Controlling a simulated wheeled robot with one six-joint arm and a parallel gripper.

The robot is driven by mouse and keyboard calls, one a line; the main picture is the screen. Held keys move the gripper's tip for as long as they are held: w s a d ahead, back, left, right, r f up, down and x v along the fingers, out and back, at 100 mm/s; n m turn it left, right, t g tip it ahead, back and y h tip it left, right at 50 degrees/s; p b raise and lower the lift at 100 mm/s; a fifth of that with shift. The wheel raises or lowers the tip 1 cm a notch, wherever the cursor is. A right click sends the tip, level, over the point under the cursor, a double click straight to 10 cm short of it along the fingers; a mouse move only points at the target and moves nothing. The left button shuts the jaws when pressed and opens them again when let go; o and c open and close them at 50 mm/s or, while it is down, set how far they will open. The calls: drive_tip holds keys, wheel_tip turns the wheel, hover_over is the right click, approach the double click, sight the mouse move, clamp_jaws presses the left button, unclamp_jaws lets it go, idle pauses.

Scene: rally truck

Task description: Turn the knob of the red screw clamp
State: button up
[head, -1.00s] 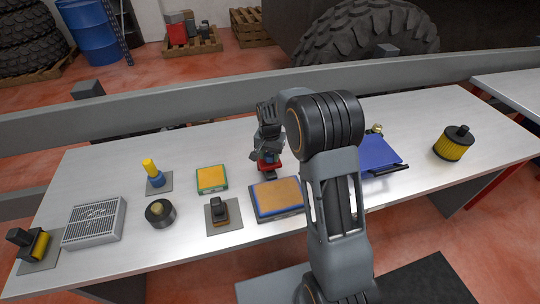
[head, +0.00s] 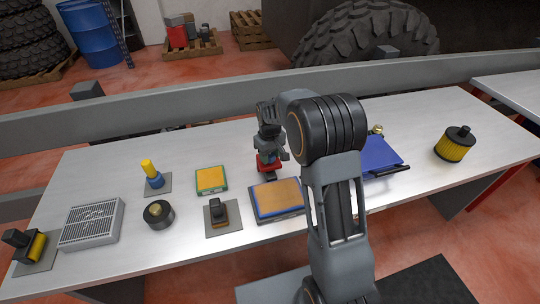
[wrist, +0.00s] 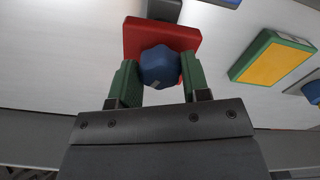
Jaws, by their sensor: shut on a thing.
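The red screw clamp (wrist: 132,38) shows at the top middle of the wrist view, with a blue faceted knob (wrist: 160,66) on its near side. My gripper (wrist: 160,80) has its green fingertips on either side of the knob and is shut on it. In the head view the red clamp (head: 266,167) stands near the middle of the table, partly hidden below my gripper (head: 268,153). The knob is hidden in the head view.
A yellow and green filter (head: 211,180) lies left of the clamp, and a blue-framed tan filter (head: 278,198) lies in front. A blue tray (head: 378,154) is to the right. A grey rail (head: 200,112) runs behind the table (head: 110,165).

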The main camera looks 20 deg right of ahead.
drive_tip(key=shift+s+f+n, duration=0.1)
drive_tip(key=shift+f+n, duration=0.05)
drive_tip(key=shift+n, duration=1)
drive_tip(key=shift+s+f+n, duration=0.1)
drive_tip(key=shift+n, duration=1.05)
drive_tip(key=o, duration=0.7)
drive_tip(key=shift+w, duration=0.1)
drive_tip(key=shift+o, duration=1.2)
wheel_tip(320, 180, up, 14)
drive_tip(key=shift+w, duration=0.1)
